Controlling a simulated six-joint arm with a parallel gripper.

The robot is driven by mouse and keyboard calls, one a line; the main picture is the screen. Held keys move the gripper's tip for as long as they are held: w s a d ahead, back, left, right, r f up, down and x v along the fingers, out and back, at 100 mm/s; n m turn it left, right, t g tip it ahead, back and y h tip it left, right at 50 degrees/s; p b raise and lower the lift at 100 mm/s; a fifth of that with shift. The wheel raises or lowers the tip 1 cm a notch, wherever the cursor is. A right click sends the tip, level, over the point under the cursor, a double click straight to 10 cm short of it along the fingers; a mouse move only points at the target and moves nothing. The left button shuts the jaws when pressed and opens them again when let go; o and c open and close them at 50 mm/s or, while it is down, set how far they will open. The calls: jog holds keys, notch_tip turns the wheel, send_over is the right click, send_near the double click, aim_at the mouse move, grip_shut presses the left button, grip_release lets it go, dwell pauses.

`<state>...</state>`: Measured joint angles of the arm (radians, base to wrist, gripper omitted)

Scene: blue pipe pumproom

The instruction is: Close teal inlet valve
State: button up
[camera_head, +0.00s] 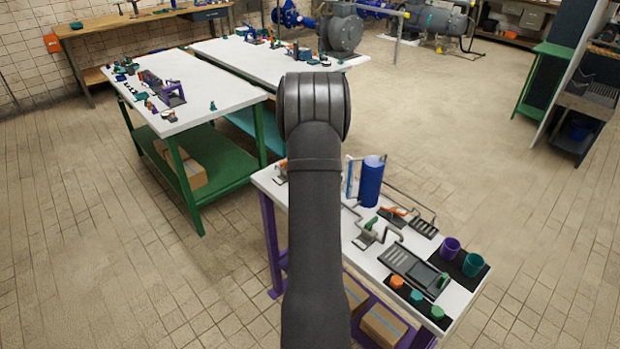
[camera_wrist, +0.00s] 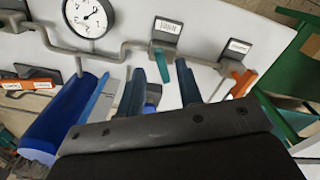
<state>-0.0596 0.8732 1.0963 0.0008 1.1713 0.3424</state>
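The teal valve handle (camera_wrist: 162,68) shows in the wrist view on a grey pipe, below a small grey block with a white label (camera_wrist: 167,27). It hangs down at a slant from the pipe. My gripper (camera_wrist: 159,64) is open, with its two dark blue fingers apart. In the picture the teal handle lies between the fingertips; I cannot tell whether they touch it or how far off it is. In the head view my arm hides my gripper, and I cannot make out the teal handle there.
In the wrist view an orange handle (camera_wrist: 243,83) hangs right of the teal one. A round gauge (camera_wrist: 88,18) and a blue cylinder (camera_wrist: 70,112) are at left. In the head view a white worktable (camera_head: 455,300) carries a blue tank (camera_head: 371,182) and several cups.

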jog(key=shift+f, duration=1.65)
grip_shut()
jog(key=shift+m, duration=0.3)
jog(key=shift+w+a+m, duration=0.15)
jog(key=shift+a+m, duration=0.05)
jog(key=shift+m, duration=1.15)
jog(key=shift+w+a+m, duration=0.1)
jog(key=shift+a+m, duration=0.05)
jog(key=shift+m, duration=1.2)
jog(key=shift+r, duration=0.1)
grip_release()
